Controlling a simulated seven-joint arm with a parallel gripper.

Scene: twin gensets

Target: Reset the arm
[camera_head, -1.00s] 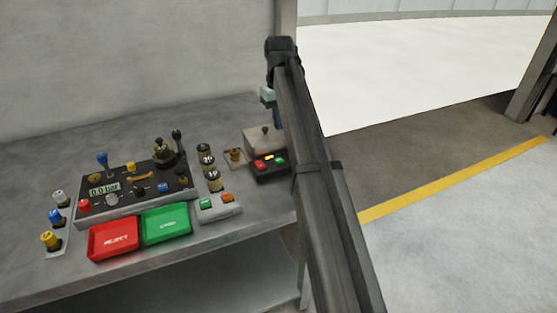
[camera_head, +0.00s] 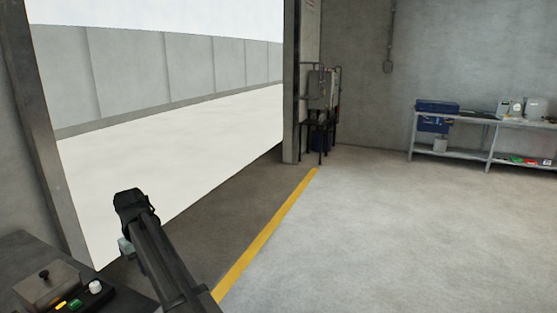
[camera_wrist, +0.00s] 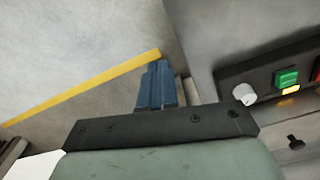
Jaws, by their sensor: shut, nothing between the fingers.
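My arm (camera_head: 160,250) reaches up from the bottom of the head view, at the lower left. Its dark end and a bit of pale green wrist show there, but the fingers are hidden. In the wrist view my gripper (camera_wrist: 155,88) has blue fingers that are shut together and empty. They point out over the floor beside the bench. A dark control box with a white knob (camera_wrist: 245,94), a green button (camera_wrist: 287,77) and part of a red one lies right of the fingers, apart from them. The same box (camera_head: 85,300) is at the head view's lower left.
A lidded grey box (camera_head: 47,287) stands on the near bench at lower left. A yellow floor line (camera_head: 265,240) runs beside the large doorway. A far bench (camera_head: 470,117) with equipment stands at right, and a pipework unit (camera_head: 320,95) by the door. The middle floor is clear.

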